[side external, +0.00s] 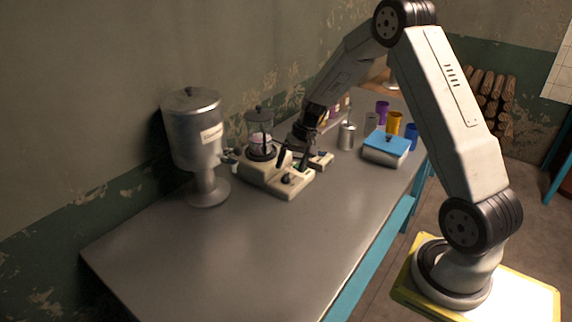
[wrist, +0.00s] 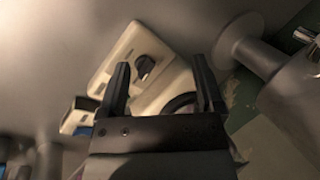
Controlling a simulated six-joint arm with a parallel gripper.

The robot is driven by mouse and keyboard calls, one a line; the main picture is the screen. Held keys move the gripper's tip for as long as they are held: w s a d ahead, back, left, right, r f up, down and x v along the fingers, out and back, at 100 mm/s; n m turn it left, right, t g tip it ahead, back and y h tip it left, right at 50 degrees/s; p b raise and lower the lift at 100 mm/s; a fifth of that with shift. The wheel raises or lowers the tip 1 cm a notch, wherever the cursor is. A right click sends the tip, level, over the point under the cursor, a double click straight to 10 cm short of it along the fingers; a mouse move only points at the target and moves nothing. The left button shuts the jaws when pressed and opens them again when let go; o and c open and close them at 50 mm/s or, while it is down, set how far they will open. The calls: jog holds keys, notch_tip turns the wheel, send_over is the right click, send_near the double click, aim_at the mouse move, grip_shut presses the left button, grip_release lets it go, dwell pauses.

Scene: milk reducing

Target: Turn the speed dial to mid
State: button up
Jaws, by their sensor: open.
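The speed dial, a dark round knob (wrist: 146,66), sits on the cream base of the blender (wrist: 118,50) in the wrist view. In the side view it is a small dark knob (side external: 288,179) on the front of the cream base (side external: 292,188). My gripper (wrist: 163,78) is open, with its two dark fingers apart. The knob appears between the fingers, nearer the left one; I cannot tell whether they touch it. In the side view my gripper (side external: 292,160) hangs close over the base. The blender's clear jar (side external: 259,128) stands behind the dial.
A large metal dispenser (side external: 195,140) stands left of the blender; its foot also shows in the wrist view (wrist: 245,42). A metal can (side external: 347,136), a blue-lidded box (side external: 386,147) and colored cups (side external: 394,122) stand to the right. The table's front left (side external: 200,255) is clear.

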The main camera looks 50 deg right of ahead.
aim_at(285, 174)
jog(key=w+d+n+h, duration=0.1)
jog(key=n, duration=0.2)
jog(key=w+d+r+n+g+h, duration=0.1)
jog(key=n, duration=0.2)
jog(key=w+n+g+h, duration=0.1)
jog(key=w+n+h, duration=0.1)
jog(key=n, duration=0.1)
jog(key=shift+w+d+r, duration=0.1)
jog(key=shift+d+r, duration=0.05)
jog(key=shift+d, duration=0.25)
jog(key=shift+f, duration=3.95)
jog(key=shift+c, duration=0.2)
grip_shut()
